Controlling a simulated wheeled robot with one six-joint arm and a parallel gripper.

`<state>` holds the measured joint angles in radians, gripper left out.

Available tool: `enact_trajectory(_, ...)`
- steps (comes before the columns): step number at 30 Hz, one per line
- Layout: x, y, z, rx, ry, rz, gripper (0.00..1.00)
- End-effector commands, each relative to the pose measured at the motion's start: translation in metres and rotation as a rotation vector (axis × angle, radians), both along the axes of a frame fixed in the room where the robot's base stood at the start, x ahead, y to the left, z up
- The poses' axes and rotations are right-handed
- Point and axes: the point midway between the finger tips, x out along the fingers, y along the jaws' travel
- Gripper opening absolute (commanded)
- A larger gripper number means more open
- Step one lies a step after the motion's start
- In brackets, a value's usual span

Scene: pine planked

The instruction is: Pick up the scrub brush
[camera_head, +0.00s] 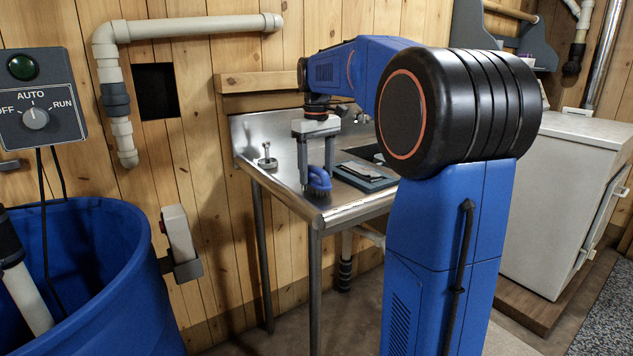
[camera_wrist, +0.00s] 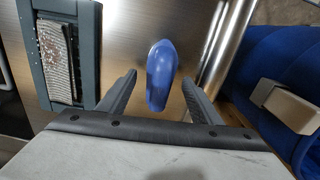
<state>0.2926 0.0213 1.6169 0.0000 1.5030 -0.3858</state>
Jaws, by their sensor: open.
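The scrub brush (camera_head: 318,180) has a blue body with dark bristles and stands on the steel sink counter (camera_head: 345,212) near its front edge. In the wrist view its blue handle (camera_wrist: 160,72) shows between the two fingers, with clear space on both sides. My gripper (camera_head: 317,178) is over the brush from above, its fingers pointing down. In the wrist view my gripper (camera_wrist: 158,88) is open, and its dark fingers do not appear to touch the brush. The bristles are hidden in the wrist view.
A grey tray (camera_wrist: 90,60) with a ribbed, speckled pad (camera_wrist: 57,65) lies beside the brush. A small metal fitting (camera_head: 266,160) stands at the counter's left. A blue barrel (camera_head: 100,225) is at left, and a white cabinet (camera_head: 560,200) at right.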

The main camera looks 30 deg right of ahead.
Motion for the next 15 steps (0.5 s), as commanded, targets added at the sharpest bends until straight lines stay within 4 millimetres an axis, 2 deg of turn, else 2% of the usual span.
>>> enact_trajectory(7,-0.0001,0.0,-0.0024,0.0,0.0,0.0,0.59)
enact_trajectory(8,-0.0001,0.0,-0.0024,0.0,0.0,0.0,0.56)
enact_trajectory(13,-0.0001,0.0,-0.0023,0.0,0.0,0.0,0.16)
enact_trajectory(15,-0.0001,0.0,-0.0021,0.0,0.0,0.0,0.12)
